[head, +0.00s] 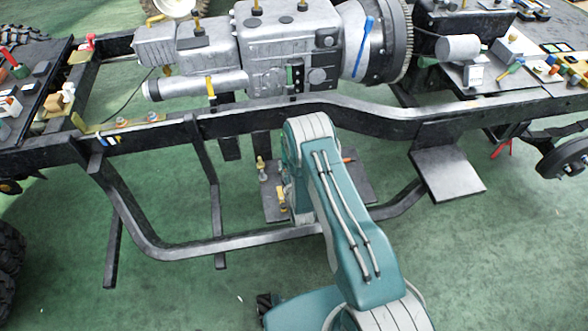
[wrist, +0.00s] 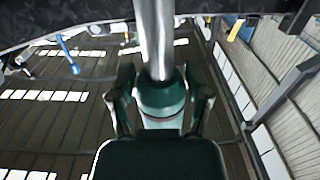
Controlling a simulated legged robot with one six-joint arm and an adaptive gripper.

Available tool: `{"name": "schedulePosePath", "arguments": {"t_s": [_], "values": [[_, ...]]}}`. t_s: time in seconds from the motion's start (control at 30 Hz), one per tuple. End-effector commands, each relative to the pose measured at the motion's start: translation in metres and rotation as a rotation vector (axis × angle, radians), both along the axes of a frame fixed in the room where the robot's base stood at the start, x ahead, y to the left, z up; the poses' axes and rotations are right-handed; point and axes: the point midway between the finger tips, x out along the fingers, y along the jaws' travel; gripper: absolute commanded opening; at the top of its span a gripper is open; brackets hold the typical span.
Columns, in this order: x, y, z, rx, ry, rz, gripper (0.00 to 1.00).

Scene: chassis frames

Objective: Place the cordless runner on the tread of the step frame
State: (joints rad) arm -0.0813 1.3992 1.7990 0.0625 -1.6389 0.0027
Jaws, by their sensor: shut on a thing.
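In the wrist view my gripper (wrist: 160,100) is shut around a dark green cylindrical body with a bright metal shaft, which I take as the cordless runner (wrist: 158,45). One finger lies on each side of the green body. In the head view my arm hides the gripper and the held runner. The step frame (head: 205,246) is a black bent-tube frame hanging below the chassis rail. A dark flat plate, seemingly its tread (head: 358,184), shows partly behind my arm. A brass-topped fitting (head: 262,168) and a yellow piece (head: 282,199) stand on it.
The chassis rail (head: 360,115) crosses above the step frame, close to my arm. A grey gearbox (head: 270,50) sits beyond it. Another dark plate (head: 447,172) hangs at right. Loaded trays stand at both sides. Green floor (head: 500,270) is open at lower right.

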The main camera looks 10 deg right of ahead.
Motion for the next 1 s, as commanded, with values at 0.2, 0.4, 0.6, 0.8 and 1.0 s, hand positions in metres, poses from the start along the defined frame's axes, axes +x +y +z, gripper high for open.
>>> {"name": "schedulePosePath", "arguments": {"t_s": [0.2, 0.4, 0.6, 0.8, 1.0], "values": [[0.018, -0.015, -0.025, 0.001, -0.007, -0.001, 0.03], [0.025, -0.024, -0.037, 0.002, -0.007, -0.001, 0.03], [0.024, -0.021, -0.062, 0.0, -0.006, 0.0, 0.03], [0.025, -0.021, -0.065, 0.0, -0.008, 0.0, 0.03], [0.025, -0.021, -0.067, 0.001, -0.007, 0.0, 0.03]]}}
